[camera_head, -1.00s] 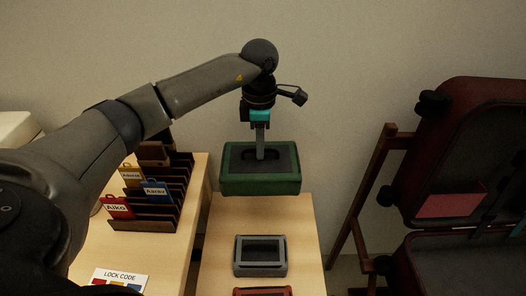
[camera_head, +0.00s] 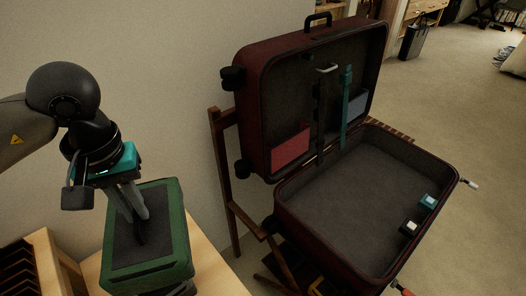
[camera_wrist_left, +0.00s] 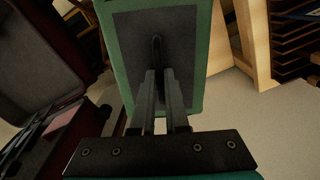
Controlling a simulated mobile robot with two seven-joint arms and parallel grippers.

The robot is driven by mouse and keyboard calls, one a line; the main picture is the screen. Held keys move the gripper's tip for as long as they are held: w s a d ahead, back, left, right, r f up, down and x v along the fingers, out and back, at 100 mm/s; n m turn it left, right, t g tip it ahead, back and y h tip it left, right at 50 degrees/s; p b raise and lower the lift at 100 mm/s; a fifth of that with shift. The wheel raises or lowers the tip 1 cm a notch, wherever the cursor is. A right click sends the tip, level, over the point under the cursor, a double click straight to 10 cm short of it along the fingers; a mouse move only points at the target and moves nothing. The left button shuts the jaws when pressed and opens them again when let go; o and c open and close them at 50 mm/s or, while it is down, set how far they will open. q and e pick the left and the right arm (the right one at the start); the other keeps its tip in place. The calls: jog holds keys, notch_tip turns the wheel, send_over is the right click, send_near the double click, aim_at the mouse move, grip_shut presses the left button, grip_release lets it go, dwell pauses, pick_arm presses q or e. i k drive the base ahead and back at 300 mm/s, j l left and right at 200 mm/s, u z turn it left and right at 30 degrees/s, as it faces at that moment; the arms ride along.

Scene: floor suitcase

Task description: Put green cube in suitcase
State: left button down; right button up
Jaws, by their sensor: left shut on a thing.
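The green cube (camera_head: 150,274) is a boxy packing cube with a green frame and a dark mesh top. My left gripper (camera_head: 138,228) is shut on it from above, apparently at a dark handle in the middle of its top. In the left wrist view the green cube (camera_wrist_left: 212,48) fills the area beyond the fingers (camera_wrist_left: 160,78). The suitcase (camera_head: 340,205) is dark red and lies open on a wooden stand, to the right of the cube. Its lid (camera_head: 290,105) stands upright behind the base. My right gripper is not in view.
A wooden bench (camera_head: 212,268) is below the cube. The stand's post (camera_head: 226,180) rises between the cube and the suitcase. Two small items, one white (camera_head: 411,226) and one blue (camera_head: 428,201), are at the suitcase's right side; its floor is otherwise largely bare.

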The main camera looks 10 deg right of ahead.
aim_at(338, 219)
jog(key=k+l, duration=0.25)
jog(key=l, duration=0.15)
jog(key=k+l, duration=0.2)
jog(key=l, duration=0.25)
jog(key=i+l, duration=0.1)
jog(key=l, duration=1.6)
jog(key=i+l, duration=0.15)
jog(key=i, duration=0.2)
jog(key=i+l, duration=0.15)
jog(key=i, duration=0.15)
